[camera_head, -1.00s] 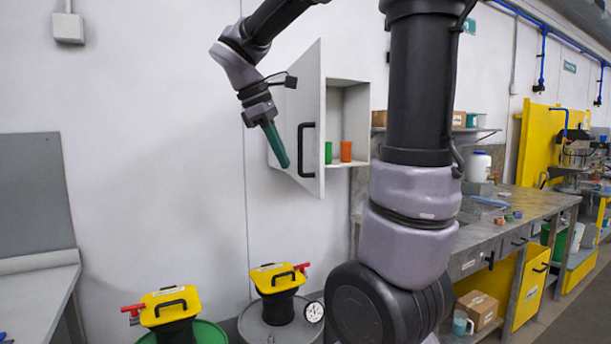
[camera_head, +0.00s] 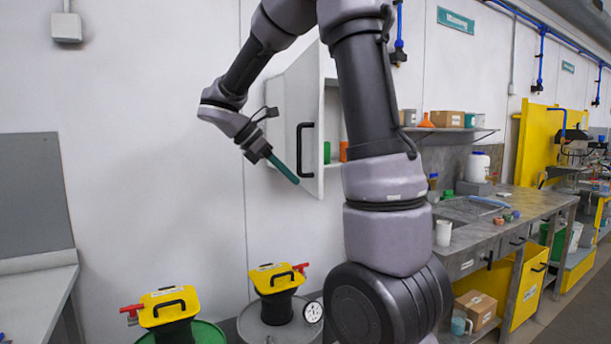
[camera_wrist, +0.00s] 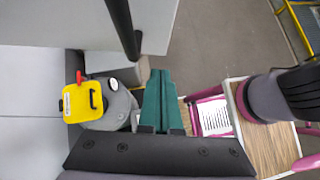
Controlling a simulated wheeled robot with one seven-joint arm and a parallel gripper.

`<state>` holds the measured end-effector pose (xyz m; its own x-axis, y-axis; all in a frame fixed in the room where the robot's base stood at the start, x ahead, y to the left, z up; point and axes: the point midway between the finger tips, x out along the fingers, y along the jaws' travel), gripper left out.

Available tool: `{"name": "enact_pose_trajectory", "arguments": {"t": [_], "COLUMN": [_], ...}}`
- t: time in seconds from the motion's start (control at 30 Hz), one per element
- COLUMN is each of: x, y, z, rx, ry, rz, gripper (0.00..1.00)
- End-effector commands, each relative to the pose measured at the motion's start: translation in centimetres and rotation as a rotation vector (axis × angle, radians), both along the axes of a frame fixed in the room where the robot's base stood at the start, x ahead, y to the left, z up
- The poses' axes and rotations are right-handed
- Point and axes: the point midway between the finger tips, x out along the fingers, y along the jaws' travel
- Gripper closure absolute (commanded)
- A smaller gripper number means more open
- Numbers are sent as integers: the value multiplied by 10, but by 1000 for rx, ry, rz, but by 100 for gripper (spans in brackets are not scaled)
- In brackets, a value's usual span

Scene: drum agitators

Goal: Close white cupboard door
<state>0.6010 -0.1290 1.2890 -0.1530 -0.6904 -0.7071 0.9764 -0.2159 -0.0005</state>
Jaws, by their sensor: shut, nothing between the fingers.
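The white cupboard door (camera_head: 285,135) stands open, swung out to the left of the wall cupboard (camera_head: 333,105). Its black bar handle (camera_head: 305,150) is on the door's outer face. My gripper (camera_head: 296,182) is shut and empty, its green fingers angled down to the right in front of the door's lower part, close to the handle's lower end. I cannot tell whether it touches the door. In the wrist view the shut green fingers (camera_wrist: 160,85) lie beside the handle (camera_wrist: 125,30) and below the door panel (camera_wrist: 155,15). My arm hides much of the cupboard's right side.
A green cup (camera_head: 328,152) and an orange cup (camera_head: 343,150) stand inside the cupboard. Drums with yellow-topped agitators (camera_head: 277,277) stand below. A workbench (camera_head: 500,225) and a shelf (camera_head: 450,130) are to the right.

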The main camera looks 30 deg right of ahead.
Motion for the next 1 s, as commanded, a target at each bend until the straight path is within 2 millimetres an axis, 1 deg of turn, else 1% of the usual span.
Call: {"name": "enact_pose_trajectory", "arguments": {"t": [0.03,0.1,0.23,0.4,0.77,0.87,0.97,1.0], "x": [-2,-5,-8,-9,-9,-11,-15,-17], "y": [-9,-19,-33,-39,-41,-46,-59,-66], "z": [-1,0,0,0,0,0,0,0], "rx": [0,1,0,0,0,0,0,0], "ry": [0,-2,-1,-1,0,-1,-2,-1], "rz": [-3,-4,-2,1,3,13,39,54], "gripper": [100,100,100,100,100,100,100,100]}}
